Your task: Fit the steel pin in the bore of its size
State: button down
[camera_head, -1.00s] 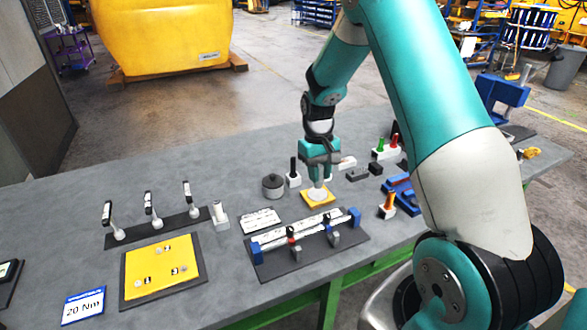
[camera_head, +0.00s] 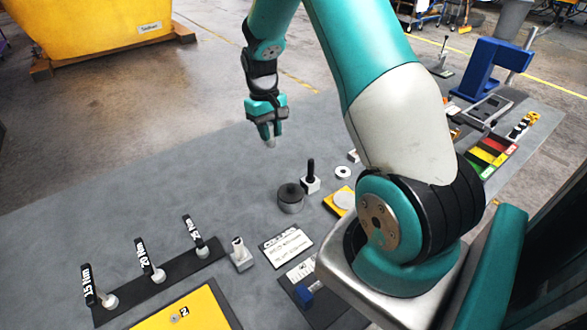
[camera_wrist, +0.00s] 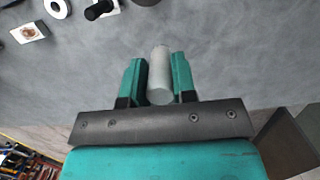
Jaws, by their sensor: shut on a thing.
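My gripper (camera_head: 268,133) is shut on the steel pin (camera_wrist: 160,72), a plain light grey cylinder standing between the two fingers in the wrist view. In the head view the pin's end (camera_head: 270,143) shows just below the fingers, above the far part of the bench and apart from other things. A yellow plate (camera_head: 200,318) with a small mark "2" is cut off at the bottom left. I cannot tell which thing has the bore of the pin's size.
A dark round pot (camera_head: 290,200), a black-handled block (camera_head: 310,183), a white ring (camera_head: 343,172) and a yellow pad (camera_head: 330,200) stand mid-bench. Several upright tools on a dark strip (camera_head: 160,283) are at left. The grey bench (camera_head: 190,195) is clear left of the pot.

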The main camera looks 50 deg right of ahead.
jog(key=shift+w+d+f, duration=0.1)
jog(key=shift+w+f, duration=0.05)
jog(key=shift+f, duration=0.2)
notch_tip(320, 180, down, 20)
jog(key=b, duration=1.5)
jog(key=shift+r, duration=0.4)
jog(key=c, duration=0.9)
grip_release()
jog(key=shift+f, duration=0.2)
